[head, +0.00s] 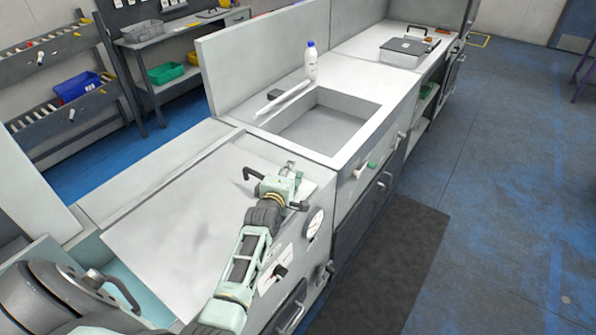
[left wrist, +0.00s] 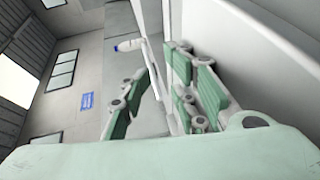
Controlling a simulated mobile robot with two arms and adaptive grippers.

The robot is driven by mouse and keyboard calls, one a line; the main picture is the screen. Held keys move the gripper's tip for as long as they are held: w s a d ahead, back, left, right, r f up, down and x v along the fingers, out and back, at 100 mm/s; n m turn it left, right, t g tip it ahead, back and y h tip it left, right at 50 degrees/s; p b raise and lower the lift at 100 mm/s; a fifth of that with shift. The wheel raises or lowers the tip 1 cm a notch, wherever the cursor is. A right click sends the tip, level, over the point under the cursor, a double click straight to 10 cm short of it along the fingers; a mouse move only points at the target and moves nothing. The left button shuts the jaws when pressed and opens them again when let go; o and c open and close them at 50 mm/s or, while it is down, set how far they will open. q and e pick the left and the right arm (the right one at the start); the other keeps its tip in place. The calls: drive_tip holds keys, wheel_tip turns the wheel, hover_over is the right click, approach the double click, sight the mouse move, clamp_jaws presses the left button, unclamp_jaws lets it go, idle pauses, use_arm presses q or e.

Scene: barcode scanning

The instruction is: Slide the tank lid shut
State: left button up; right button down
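The tank lid (head: 165,225) is a large flat grey-white panel lying on the tank in the head view. A strip of teal tank interior (head: 127,270) shows open at its near left edge. A black handle (head: 253,174) stands at the lid's far end, just left of my left gripper (head: 290,185). My left gripper is over the lid's far right corner, near the tank's front edge. In the left wrist view its green-linked fingers (left wrist: 160,85) are spread with nothing between them. Whether it touches the lid cannot be told. My right gripper is not in view.
Beyond the tank is a sink (head: 318,125) with a white, blue-capped bottle (head: 311,62) behind it. A round gauge (head: 314,224) sits on the tank front. A black bracket-like handle (head: 125,288) shows at the lower left.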

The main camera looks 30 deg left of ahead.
use_arm(q)
drive_tip(key=shift+s+f, duration=0.1)
drive_tip(key=shift+f, duration=0.3)
